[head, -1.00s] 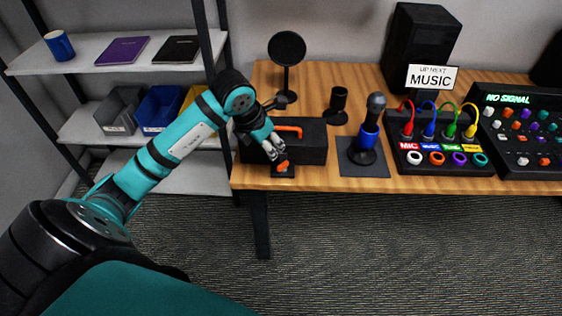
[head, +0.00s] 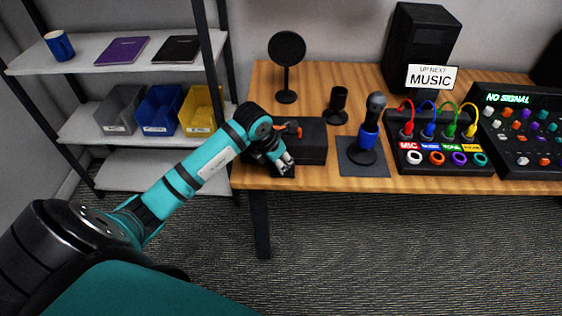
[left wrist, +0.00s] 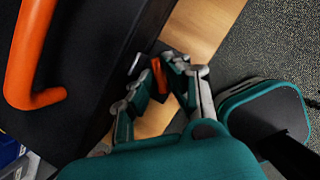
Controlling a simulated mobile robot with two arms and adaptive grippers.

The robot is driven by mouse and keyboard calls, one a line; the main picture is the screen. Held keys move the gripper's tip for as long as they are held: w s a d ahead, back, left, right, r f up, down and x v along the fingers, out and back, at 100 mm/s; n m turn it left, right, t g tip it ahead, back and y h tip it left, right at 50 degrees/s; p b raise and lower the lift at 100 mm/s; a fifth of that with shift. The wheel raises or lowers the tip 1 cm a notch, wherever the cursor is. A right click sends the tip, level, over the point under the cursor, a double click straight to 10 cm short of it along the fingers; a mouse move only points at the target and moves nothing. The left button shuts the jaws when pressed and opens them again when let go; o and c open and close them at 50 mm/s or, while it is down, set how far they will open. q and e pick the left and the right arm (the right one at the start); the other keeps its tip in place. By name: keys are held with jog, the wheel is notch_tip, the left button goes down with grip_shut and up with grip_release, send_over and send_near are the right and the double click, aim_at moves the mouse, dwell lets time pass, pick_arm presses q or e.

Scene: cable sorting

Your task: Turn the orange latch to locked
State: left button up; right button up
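The orange latch shows in the left wrist view (left wrist: 159,76) as a short orange bar on a small dark base, between the fingertips of my left gripper (left wrist: 163,75). The two fingers are drawn in close on either side of it; whether both touch it cannot be made out. In the head view my left gripper (head: 284,165) reaches down at the front of the black case (head: 312,148) near the table's front edge. There the hand hides the latch. My right gripper is not in view.
The case's orange handle (left wrist: 31,65) lies close beside the hand. A blue-banded microphone (head: 369,135) on a dark pad (head: 376,171) and a cable panel (head: 440,158) stand to the right. A shelf with bins (head: 160,108) is at left.

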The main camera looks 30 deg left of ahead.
pick_arm(q)
grip_shut()
jog(key=shift+n, duration=0.4)
jog(key=n+y, duration=0.1)
jog(key=n, duration=0.1)
jog(key=shift+d+n, duration=0.1)
jog(key=shift+n, duration=0.3)
jog(key=n+y, duration=0.2)
jog(key=n, duration=0.3)
jog(key=shift+w+d, duration=0.1)
jog(key=shift+d, duration=0.05)
jog(key=shift+n, duration=0.3)
jog(key=shift+o, duration=1.5)
grip_release()
